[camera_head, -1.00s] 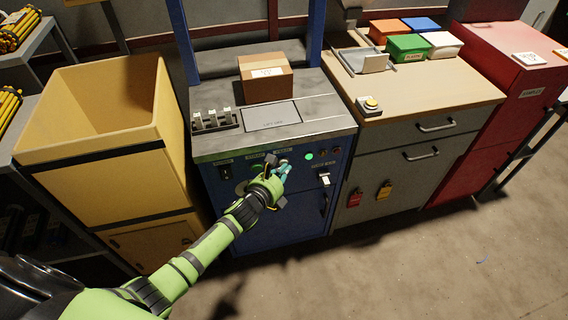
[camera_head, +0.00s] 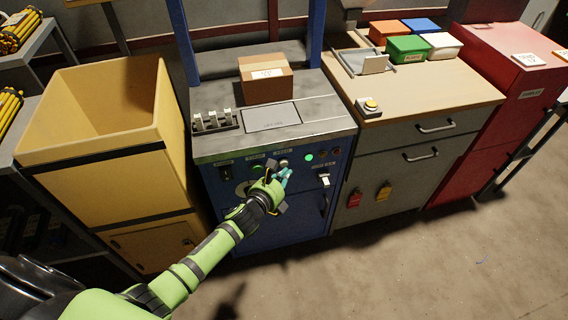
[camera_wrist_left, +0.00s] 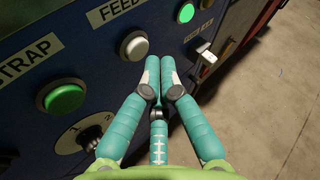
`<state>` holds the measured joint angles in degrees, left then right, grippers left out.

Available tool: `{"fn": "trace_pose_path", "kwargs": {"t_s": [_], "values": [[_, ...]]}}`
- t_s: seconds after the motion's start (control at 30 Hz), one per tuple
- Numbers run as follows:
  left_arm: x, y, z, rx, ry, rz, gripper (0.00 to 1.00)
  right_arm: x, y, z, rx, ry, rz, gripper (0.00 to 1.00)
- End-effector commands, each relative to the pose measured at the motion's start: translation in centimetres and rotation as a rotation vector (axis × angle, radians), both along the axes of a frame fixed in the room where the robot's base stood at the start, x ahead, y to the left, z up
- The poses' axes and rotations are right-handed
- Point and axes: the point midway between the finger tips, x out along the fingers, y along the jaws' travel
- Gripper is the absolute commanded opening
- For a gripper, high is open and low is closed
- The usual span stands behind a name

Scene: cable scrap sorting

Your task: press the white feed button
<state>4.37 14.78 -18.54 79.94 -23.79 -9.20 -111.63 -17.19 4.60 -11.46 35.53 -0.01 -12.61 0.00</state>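The white feed button (camera_wrist_left: 134,46) sits on the blue machine's front panel under the word FEED in the left wrist view. It also shows small in the head view (camera_head: 283,163), just above my fingertips. My left gripper (camera_head: 286,174) is in front of the panel, its teal fingers pointing at it. In the left wrist view the gripper's fingertips (camera_wrist_left: 160,66) are close together with nothing between them. They are to the right of and a little below the white button, and appear apart from it. My right gripper is in neither view.
A green button (camera_wrist_left: 63,97) labelled STRAP and a rotary dial (camera_wrist_left: 92,138) are left of the fingers. A white switch (camera_wrist_left: 208,56) is to the right. A cardboard box (camera_head: 266,80) stands on the machine. A yellow bin (camera_head: 100,170) is at left.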

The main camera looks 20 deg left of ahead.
Motion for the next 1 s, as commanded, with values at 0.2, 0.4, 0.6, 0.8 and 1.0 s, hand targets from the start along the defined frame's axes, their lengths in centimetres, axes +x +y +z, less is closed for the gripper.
{"fn": "trace_pose_path", "kwargs": {"t_s": [0.2,0.4,0.6,0.8,1.0], "values": [[0.0,-0.1,0.0,-0.001,-0.001,0.000,0.00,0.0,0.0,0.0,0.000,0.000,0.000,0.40],[-0.7,-0.6,0.0,-0.003,0.000,-0.002,0.00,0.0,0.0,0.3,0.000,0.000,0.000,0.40],[-2.4,-1.7,0.1,-0.003,0.001,0.000,0.00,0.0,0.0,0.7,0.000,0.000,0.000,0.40],[-3.9,-2.7,0.0,-0.002,0.001,-0.001,0.00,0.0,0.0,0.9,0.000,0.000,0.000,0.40],[-4.2,-2.9,0.0,-0.001,-0.001,0.000,0.00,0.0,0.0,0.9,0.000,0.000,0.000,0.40]]}}
